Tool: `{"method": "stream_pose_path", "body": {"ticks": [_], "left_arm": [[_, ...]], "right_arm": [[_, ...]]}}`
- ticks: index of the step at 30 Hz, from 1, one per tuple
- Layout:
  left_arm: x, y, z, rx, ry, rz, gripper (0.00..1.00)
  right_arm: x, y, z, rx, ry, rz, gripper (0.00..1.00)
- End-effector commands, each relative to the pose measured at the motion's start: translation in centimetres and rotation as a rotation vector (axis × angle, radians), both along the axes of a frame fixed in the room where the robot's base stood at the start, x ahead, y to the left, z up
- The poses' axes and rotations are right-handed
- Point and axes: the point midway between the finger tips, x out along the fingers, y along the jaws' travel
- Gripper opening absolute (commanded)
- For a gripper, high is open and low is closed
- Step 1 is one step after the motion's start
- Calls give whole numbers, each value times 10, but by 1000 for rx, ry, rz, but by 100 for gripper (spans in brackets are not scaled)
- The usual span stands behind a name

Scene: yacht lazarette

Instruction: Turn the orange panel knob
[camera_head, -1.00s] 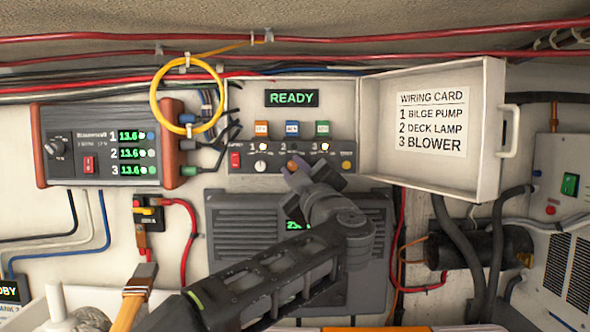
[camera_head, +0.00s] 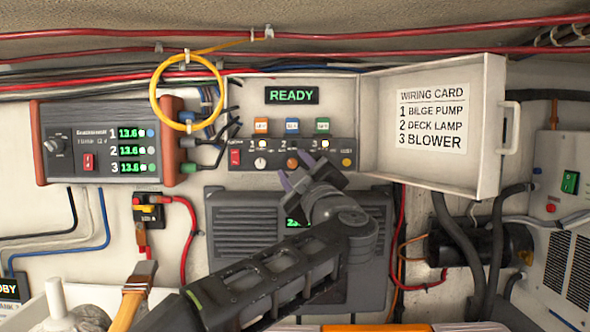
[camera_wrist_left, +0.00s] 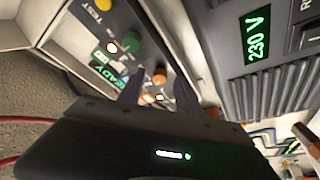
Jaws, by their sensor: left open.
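The orange panel knob (camera_head: 292,162) sits in the row of controls on the dark panel (camera_head: 240,142) below the READY display. My left gripper (camera_head: 297,172) is open, with its two purple-grey fingertips spread just in front of and below the knob. In the left wrist view the orange knob (camera_wrist_left: 159,76) shows just beyond the gap between the fingers (camera_wrist_left: 158,93). The fingers look apart from it, but the exact distance is hard to tell. Any pointer mark on the knob is too small to read. My right gripper is not in view.
A green knob (camera_wrist_left: 129,40) is close by in the wrist view. An open lid with a wiring card (camera_head: 432,120) juts out at right. A grey inverter (camera_head: 240,215) lies below.

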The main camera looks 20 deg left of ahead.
Motion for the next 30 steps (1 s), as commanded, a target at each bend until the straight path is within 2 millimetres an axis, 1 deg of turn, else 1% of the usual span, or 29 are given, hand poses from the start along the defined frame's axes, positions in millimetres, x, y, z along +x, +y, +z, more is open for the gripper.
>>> {"method": "stream_pose_path", "body": {"ticks": [1,6,13,18,30], "left_arm": [[-4,-4,-4,0,-1,-2,41],[-23,-22,-12,0,-3,-5,41],[-46,-43,-20,0,-1,-2,41],[-51,-47,-20,0,0,-1,41],[-51,-47,-19,0,0,-2,41]], "right_arm": [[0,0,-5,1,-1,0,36],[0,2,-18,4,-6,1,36],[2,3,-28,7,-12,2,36],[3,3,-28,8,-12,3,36],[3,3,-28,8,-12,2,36]]}}
